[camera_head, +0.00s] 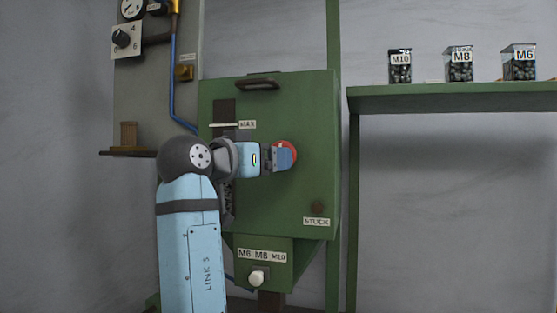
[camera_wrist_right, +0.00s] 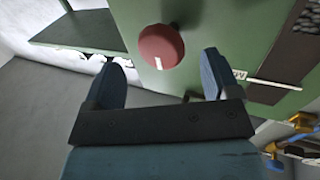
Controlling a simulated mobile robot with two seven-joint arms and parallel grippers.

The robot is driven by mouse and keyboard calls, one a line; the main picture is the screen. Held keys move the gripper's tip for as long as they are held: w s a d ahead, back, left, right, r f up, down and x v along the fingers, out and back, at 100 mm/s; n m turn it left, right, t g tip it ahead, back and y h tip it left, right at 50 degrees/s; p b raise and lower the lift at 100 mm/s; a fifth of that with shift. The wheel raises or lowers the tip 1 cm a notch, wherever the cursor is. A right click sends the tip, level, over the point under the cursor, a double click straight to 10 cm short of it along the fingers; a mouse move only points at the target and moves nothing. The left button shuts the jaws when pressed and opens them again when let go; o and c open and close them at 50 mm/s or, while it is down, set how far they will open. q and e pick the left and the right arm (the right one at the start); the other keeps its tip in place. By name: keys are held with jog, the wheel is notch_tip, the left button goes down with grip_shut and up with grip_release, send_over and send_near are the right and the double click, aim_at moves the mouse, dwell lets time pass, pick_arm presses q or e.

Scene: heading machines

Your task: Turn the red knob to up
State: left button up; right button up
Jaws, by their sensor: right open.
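The red knob (camera_head: 288,146) is on the front of the green machine cabinet (camera_head: 310,110). In the head view it is partly hidden behind my right gripper (camera_head: 278,159). In the right wrist view the round red knob (camera_wrist_right: 160,46) lies ahead of the open fingers of my right gripper (camera_wrist_right: 161,62), roughly centred between the tips. A small pale mark shows at its lower edge; which way the knob is set I cannot tell. I cannot tell whether the fingers touch it. My left gripper is not in view.
A white knob (camera_head: 257,277) sits below, under M6, M8 and M10 labels. A dark round part (camera_head: 317,207) is above the "STUCK" label. The cabinet has a top handle (camera_head: 257,84). A green shelf (camera_head: 450,98) at right holds labelled bins. A panel with a dial (camera_head: 122,39) is at left.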

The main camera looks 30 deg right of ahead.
jog(key=v, duration=0.8)
jog(key=shift+a, duration=0.15)
